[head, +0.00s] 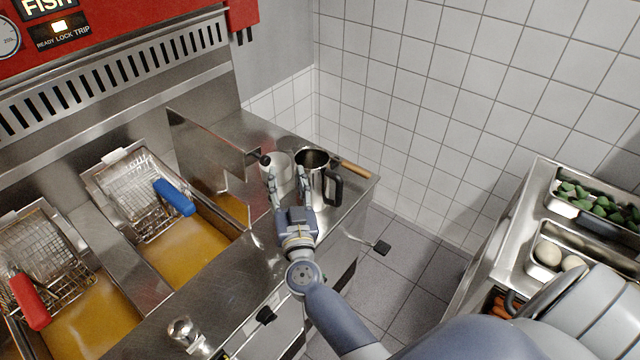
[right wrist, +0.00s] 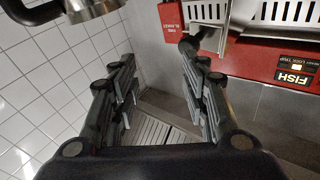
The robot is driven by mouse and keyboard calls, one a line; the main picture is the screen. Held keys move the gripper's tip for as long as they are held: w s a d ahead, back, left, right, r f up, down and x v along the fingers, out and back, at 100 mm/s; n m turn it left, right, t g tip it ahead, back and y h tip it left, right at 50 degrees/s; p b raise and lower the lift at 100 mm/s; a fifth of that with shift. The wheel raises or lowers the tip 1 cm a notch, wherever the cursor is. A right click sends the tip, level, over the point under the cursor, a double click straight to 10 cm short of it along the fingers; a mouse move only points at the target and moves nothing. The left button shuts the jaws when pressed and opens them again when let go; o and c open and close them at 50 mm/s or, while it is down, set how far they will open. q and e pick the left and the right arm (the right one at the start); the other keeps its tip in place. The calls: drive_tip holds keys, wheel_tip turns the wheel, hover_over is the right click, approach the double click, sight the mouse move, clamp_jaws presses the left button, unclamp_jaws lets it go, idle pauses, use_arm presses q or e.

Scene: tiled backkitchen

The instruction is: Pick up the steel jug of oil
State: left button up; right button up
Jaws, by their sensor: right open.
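The steel jug (head: 315,182), open at the top with a black handle on its right, stands upright on the steel counter at the far end of the fryer. Its contents are too dark to make out. My right gripper (head: 287,183) is open just left of the jug, its right finger overlapping the jug's left side in the head view. In the right wrist view, nothing is between the fingers (right wrist: 157,85), and a steel vessel with a dark handle (right wrist: 93,10) shows at the top left. My left gripper is not in view.
A pale rounded container (head: 277,160) with a black knob stands just left of the jug. Fryer baskets (head: 135,195) and oil wells are to the left. A tiled wall is behind; a steel counter with food pans (head: 600,208) is right.

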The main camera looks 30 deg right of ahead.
drive_tip(key=d+f+m+g+h, duration=0.2)
drive_tip(key=d+m+g+h, duration=0.2)
drive_tip(key=d+h, duration=0.15)
drive_tip(key=m+g, duration=0.2)
drive_tip(key=g, duration=0.5)
approach(337, 191)
drive_tip(key=b+x, duration=0.3)
drive_tip(key=x, duration=0.2)
drive_tip(key=shift+d+b, duration=0.1)
drive_tip(key=shift+b, duration=0.2)
drive_tip(key=shift+w+d+f, duration=0.1)
drive_tip(key=shift+w+d, duration=0.15)
drive_tip(key=shift+d, duration=0.05)
drive_tip(key=b+x, duration=0.4)
drive_tip(key=b, duration=0.2)
drive_tip(key=shift+f, duration=0.2)
drive_tip(key=shift+w+d+b, duration=0.25)
drive_tip(key=shift+d+b, duration=0.15)
drive_tip(key=shift+b, duration=0.05)
drive_tip(key=shift+d, duration=0.1)
drive_tip(key=shift+c, duration=0.6)
